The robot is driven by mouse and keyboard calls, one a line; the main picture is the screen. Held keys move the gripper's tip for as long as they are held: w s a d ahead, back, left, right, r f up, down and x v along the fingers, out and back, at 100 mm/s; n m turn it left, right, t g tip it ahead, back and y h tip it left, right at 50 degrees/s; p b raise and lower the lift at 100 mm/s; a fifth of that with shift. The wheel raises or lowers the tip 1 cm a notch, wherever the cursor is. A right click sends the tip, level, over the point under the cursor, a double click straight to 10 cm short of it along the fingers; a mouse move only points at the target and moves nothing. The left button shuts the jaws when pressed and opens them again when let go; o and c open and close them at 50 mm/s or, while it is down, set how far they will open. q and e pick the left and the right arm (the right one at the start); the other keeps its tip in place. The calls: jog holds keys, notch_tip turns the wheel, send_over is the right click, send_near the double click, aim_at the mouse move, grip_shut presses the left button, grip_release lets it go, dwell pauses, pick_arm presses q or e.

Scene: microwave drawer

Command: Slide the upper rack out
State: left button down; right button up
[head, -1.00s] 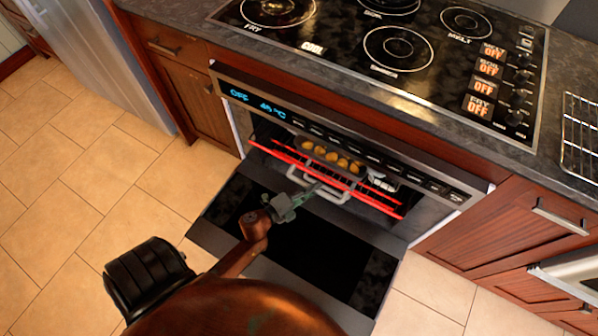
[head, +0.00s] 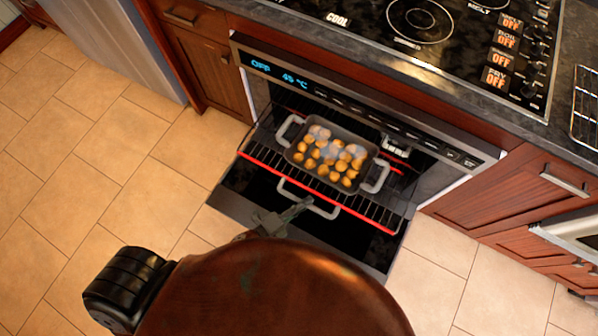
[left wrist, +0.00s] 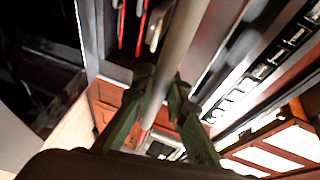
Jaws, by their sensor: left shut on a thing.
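The upper rack (head: 270,169) is a dark wire rack with a red front edge, extending out of the oven over the open door in the head view. A grey bar handle (head: 325,212) is at its front. My left gripper (head: 301,205) is at this handle, shut on it. In the left wrist view, the green fingers of my left gripper (left wrist: 162,88) are on either side of the pale handle bar (left wrist: 185,35). A baking tray (head: 371,181) with golden round food sits on the rack. My right gripper is not in view.
The oven door (head: 235,205) lies folded down under the rack. A cooktop (head: 455,50) is above, with wooden cabinets (head: 500,192) at the right. The tiled floor (head: 90,190) at the left is clear.

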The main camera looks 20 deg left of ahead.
pick_arm(q)
jog(key=shift+s+a, duration=0.1)
jog(key=shift+s, duration=0.35)
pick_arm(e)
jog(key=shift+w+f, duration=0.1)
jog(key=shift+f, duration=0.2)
pick_arm(q)
jog(key=c, duration=1.9)
grip_release()
jog(key=v, duration=1.2)
